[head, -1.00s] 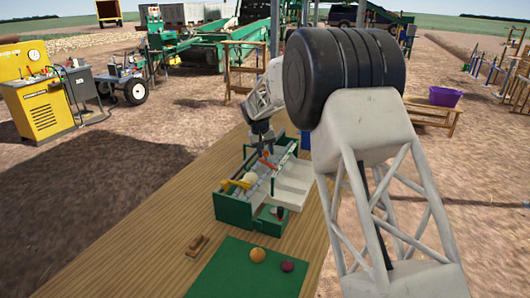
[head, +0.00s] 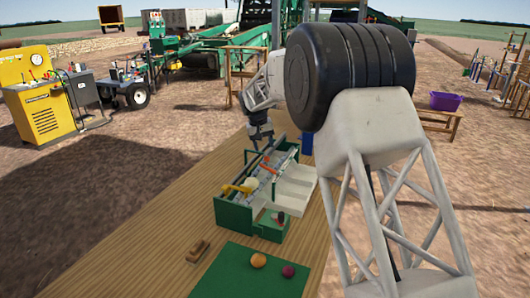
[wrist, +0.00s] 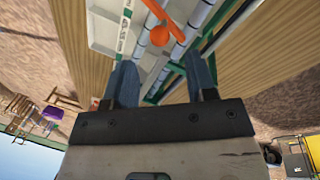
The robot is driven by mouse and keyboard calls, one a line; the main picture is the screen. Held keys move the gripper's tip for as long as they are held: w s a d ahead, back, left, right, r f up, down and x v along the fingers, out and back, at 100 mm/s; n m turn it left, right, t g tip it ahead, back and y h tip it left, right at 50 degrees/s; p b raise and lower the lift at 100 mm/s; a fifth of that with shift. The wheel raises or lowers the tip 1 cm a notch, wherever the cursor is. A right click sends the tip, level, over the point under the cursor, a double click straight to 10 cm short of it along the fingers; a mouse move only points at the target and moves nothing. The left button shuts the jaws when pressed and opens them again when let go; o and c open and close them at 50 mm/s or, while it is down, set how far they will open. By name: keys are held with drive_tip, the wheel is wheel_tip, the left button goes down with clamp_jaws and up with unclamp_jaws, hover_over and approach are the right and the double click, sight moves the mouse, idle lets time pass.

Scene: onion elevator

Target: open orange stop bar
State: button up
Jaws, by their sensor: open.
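The orange stop bar (head: 268,169) lies across the rails of the green elevator model (head: 232,216) on the wooden table. In the wrist view the orange bar (wrist: 153,9) ends in a round orange knob (wrist: 160,36), ahead of my fingertips and between their lines. My gripper (head: 259,136) is over the far end of the model, beyond the bar. In the wrist view my gripper (wrist: 161,75) has its two blue-grey fingers apart with nothing between them. Contact with the rails below cannot be told.
A yellow handle (head: 237,187) sits at the near left of the model and a white tray (head: 294,187) on its right. A green mat (head: 222,275) with an orange ball (head: 258,261) and a dark red ball (head: 288,271) is nearer. A wooden block (head: 198,251) lies left. The left table is clear.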

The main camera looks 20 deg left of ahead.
drive_tip(key=shift+s+a+r, duration=0.1)
drive_tip(key=shift+a+r, duration=0.05)
drive_tip(key=shift+r, duration=0.9)
drive_tip(key=shift+c, duration=0.3)
drive_tip(key=shift+s, duration=0.1)
drive_tip(key=c, duration=0.5)
drive_tip(key=shift+s+a+n, duration=0.25)
drive_tip(key=shift+s+n, duration=0.05)
drive_tip(key=shift+n, duration=0.4)
clamp_jaws()
drive_tip(key=s+a+n+t+h, duration=0.1)
drive_tip(key=s+a+n, duration=0.1)
drive_tip(key=n, duration=0.5)
drive_tip(key=s+a+r+n+t, duration=0.1)
drive_tip(key=s+a+n+t, duration=0.1)
drive_tip(key=s+n, duration=0.2)
drive_tip(key=s+a+n+t+h, duration=0.1)
drive_tip(key=s+n+t, duration=0.1)
drive_tip(key=n, duration=0.8)
drive_tip(key=shift+s+a+r+h, duration=0.15)
drive_tip(key=shift+s+a+h, duration=0.2)
drive_tip(key=shift+s, duration=0.5)
